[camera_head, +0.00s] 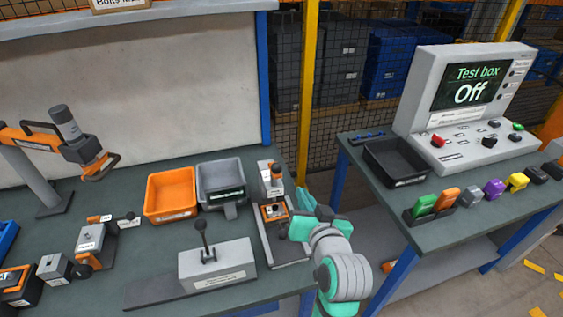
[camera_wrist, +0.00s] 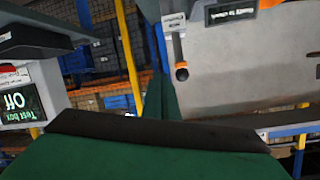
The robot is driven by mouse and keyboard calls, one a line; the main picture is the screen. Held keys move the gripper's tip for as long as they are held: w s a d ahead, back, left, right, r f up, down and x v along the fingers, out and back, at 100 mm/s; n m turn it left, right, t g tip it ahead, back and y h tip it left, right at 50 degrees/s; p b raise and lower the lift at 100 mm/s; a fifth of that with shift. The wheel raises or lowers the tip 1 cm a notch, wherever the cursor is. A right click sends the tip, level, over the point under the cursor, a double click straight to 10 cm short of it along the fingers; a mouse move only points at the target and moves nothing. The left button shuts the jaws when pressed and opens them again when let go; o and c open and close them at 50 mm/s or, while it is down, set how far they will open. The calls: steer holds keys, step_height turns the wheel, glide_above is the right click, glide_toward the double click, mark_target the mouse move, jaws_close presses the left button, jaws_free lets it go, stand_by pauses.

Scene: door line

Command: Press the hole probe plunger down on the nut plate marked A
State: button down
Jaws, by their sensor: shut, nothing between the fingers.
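The hole probe (camera_head: 270,180) is a white upright unit with orange trim on a grey base at the bench's right end. An orange-framed part (camera_head: 275,212) sits low on its front; I cannot read a letter A on it. My teal gripper (camera_head: 300,222) is shut and empty, close beside the probe's right side; I cannot tell whether it touches. In the wrist view, my dark green fingers (camera_wrist: 160,95) are together. A rod with a black knob and orange collar (camera_wrist: 181,71) shows upside down beyond them, apparently the probe's plunger.
An orange bin (camera_head: 171,193) and a grey bin (camera_head: 221,180) stand left of the probe. A grey block with a black lever (camera_head: 217,264) stands in front of them. A second table (camera_head: 425,235) carries the test box (camera_head: 470,90), reading Off. A gap separates the tables.

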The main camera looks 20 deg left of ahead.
step_height(320, 180, up, 11)
steer(key=a+n+g+y, duration=0.1)
steer(key=a+n, duration=0.1)
steer(key=n, duration=0.1)
steer(key=shift+s+r+g, duration=0.2)
steer(key=shift+g, duration=0.2)
steer(key=w+a+f, duration=0.6)
steer(key=f, duration=0.1)
steer(key=shift+w+f, duration=0.2)
steer(key=shift+w, duration=0.15)
